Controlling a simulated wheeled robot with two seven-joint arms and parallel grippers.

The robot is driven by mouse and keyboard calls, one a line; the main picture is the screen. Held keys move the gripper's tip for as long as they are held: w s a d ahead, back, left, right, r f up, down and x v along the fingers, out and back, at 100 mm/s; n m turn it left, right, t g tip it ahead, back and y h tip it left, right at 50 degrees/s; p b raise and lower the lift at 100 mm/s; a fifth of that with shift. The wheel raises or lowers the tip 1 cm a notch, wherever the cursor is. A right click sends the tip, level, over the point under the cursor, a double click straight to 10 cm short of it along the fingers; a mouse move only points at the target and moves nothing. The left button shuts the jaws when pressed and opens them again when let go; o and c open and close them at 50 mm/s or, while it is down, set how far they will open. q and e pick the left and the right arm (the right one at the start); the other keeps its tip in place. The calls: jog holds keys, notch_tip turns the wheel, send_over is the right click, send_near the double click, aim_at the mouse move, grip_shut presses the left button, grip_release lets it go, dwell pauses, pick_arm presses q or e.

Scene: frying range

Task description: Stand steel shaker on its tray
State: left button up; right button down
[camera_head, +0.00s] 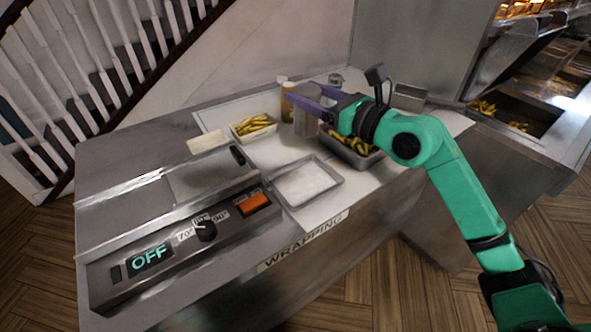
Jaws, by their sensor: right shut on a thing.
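The steel shaker (305,122) is a grey metal cylinder near the back middle of the counter. My right gripper (305,100) has purple fingers and is shut on the shaker near its top. The shaker looks upright; I cannot tell whether its base touches the counter. A shallow metal tray (335,190) with a white bottom lies at the front middle of the counter, nearer than the shaker. I cannot tell whether this is the shaker's tray. My left gripper is not in view.
A white tray of fries (234,128) stands left of the shaker, and a metal pan of fries (372,162) right of it. A sauce bottle (285,102) stands close behind. A control panel (150,257) reading OFF fills the left front. A metal container (410,97) stands at back right.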

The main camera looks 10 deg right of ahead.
aim_at(317, 127)
jog(key=f, duration=0.4)
jog(key=f+b, duration=0.1)
jog(key=f, duration=0.1)
jog(key=shift+d+f, duration=0.3)
jog(key=shift+f, duration=0.1)
jog(key=f+b, duration=0.3)
jog(key=f, duration=0.6)
jog(key=shift+a+f, duration=0.2)
jog(key=shift+r, duration=0.1)
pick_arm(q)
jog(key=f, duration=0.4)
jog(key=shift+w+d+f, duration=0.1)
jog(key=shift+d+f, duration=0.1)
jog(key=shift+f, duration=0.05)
pick_arm(e)
jog(key=shift+a, duration=0.1)
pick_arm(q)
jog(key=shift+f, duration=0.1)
pick_arm(e)
jog(key=shift+f+b, duration=0.2)
jog(key=shift+b, duration=0.2)
jog(key=shift+c, duration=0.2)
grip_release()
jog(key=shift+r, duration=0.2)
